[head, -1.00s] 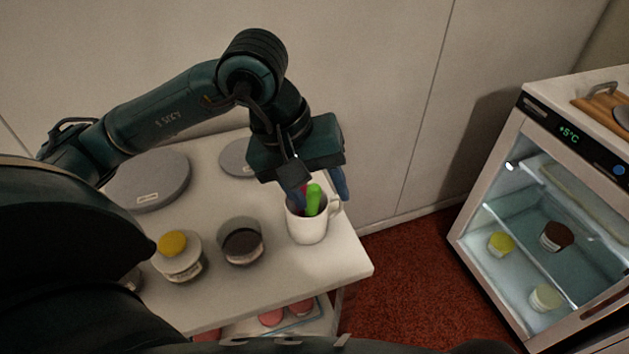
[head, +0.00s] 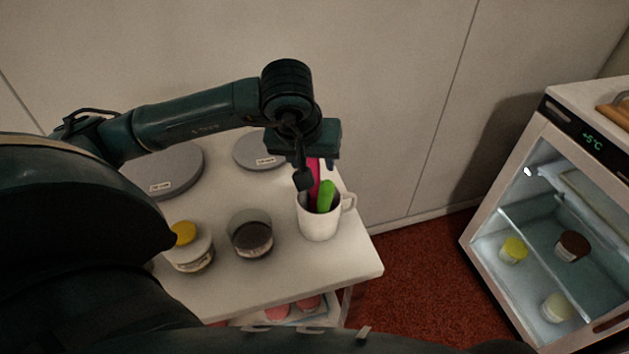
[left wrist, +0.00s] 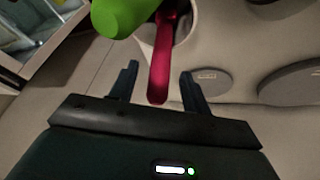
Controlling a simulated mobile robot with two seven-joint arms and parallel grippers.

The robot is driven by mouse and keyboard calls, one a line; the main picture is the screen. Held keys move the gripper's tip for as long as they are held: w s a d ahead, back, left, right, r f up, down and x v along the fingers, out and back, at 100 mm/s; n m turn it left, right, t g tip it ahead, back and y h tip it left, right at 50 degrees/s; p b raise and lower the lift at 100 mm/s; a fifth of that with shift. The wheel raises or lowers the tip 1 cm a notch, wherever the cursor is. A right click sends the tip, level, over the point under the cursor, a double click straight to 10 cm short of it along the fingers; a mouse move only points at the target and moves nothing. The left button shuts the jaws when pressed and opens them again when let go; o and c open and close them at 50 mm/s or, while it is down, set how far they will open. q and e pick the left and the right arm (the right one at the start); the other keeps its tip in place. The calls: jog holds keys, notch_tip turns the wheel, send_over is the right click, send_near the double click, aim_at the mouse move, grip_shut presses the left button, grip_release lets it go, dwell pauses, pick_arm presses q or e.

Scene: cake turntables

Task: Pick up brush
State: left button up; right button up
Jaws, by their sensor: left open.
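A white mug (head: 319,223) stands at the right end of the small table and holds a pink-red handle (head: 315,180) and a green handle (head: 326,196). I cannot tell which handle is the brush's; the lower ends are hidden in the mug. My left gripper (head: 314,168) is open just above and behind the mug, at the top of the red handle. In the left wrist view the red handle (left wrist: 159,75) points between the two open fingers (left wrist: 160,72), and the green handle (left wrist: 118,14) is beyond, to the left. My right gripper is not in view.
Two grey turntables (head: 172,174) lie at the back of the table (head: 300,272). A dark-filled jar (head: 251,236) and a yellow-topped jar (head: 191,250) stand left of the mug. A glass-door fridge (head: 545,225) is at the right, with red floor between.

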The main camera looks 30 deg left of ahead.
pick_arm(q)
jog(key=shift+x, duration=1.55)
jog(key=shift+w+r, duration=0.1)
jog(key=shift+w, duration=0.05)
jog(key=shift+c, duration=0.3)
grip_shut()
